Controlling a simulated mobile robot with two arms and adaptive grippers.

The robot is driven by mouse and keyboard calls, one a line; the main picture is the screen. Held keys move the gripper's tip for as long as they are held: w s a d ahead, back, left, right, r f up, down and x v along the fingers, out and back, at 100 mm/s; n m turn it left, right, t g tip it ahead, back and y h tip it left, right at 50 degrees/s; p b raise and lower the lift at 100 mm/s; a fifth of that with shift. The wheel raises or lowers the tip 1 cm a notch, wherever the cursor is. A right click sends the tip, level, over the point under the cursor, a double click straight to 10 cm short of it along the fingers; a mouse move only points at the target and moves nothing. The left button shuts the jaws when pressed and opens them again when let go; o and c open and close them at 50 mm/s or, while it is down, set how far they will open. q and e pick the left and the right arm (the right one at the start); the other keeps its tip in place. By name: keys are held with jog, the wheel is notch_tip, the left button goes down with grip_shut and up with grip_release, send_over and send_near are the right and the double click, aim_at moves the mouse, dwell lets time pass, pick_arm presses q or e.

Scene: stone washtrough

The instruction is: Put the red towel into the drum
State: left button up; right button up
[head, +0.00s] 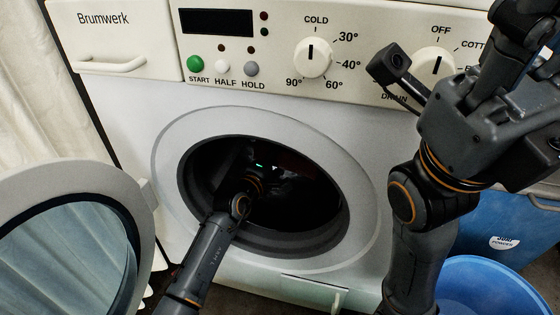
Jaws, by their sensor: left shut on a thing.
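The washing machine's round drum opening (205,178) is in the middle of the head view, with its door swung open to the left. My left arm reaches in from below, and my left gripper (272,178) is inside the dark drum. It is shut on the red towel (289,157), of which only a faint dark red patch shows in the shadow. Most of the towel and the fingertips are hidden in the dark. My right gripper (520,38) is raised at the upper right, in front of the control panel, apart from the drum; its fingers are not clear.
The open glass door (75,260) stands at the lower left, close to my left arm. A control panel with a programme dial (313,58) runs above the drum. A blue tub (485,290) and a blue soap powder box (490,235) stand at the lower right.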

pick_arm(q)
jog(key=o, duration=1.5)
jog(key=shift+c, duration=0.2)
jog(key=shift+s, duration=0.1)
jog(key=v, duration=1.2)
